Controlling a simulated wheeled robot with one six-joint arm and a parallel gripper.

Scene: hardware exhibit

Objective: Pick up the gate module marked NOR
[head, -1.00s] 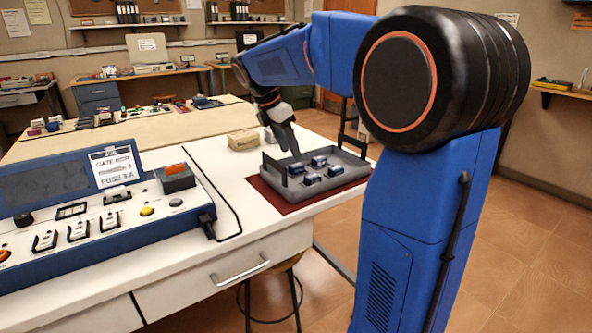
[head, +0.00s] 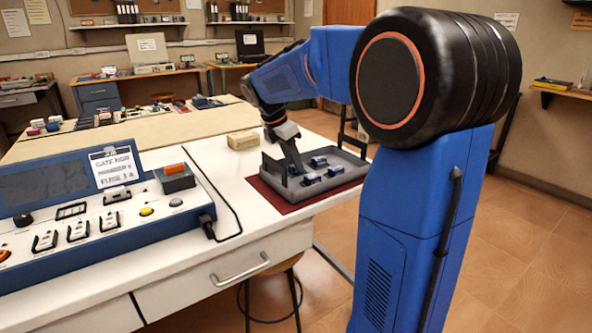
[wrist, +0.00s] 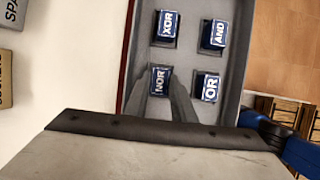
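The NOR module (wrist: 159,80) is a small dark blue block with white letters, standing in the grey tray (wrist: 189,60). In the wrist view my gripper (wrist: 166,86) has its two fingers apart at the NOR module, with the left finger overlapping its near edge. I cannot tell whether either finger touches it. The XOR module (wrist: 167,27), AND module (wrist: 215,34) and OR module (wrist: 208,88) stand apart in the same tray. In the head view my gripper (head: 297,170) reaches down into the tray (head: 335,187) and hides the module there.
The tray has raised dark handles and sits on a dark red mat (head: 279,203) near the white bench's right edge. A beige box (head: 242,140) stands behind it. A blue console (head: 90,215) with switches fills the bench's left. White bench surface lies between them.

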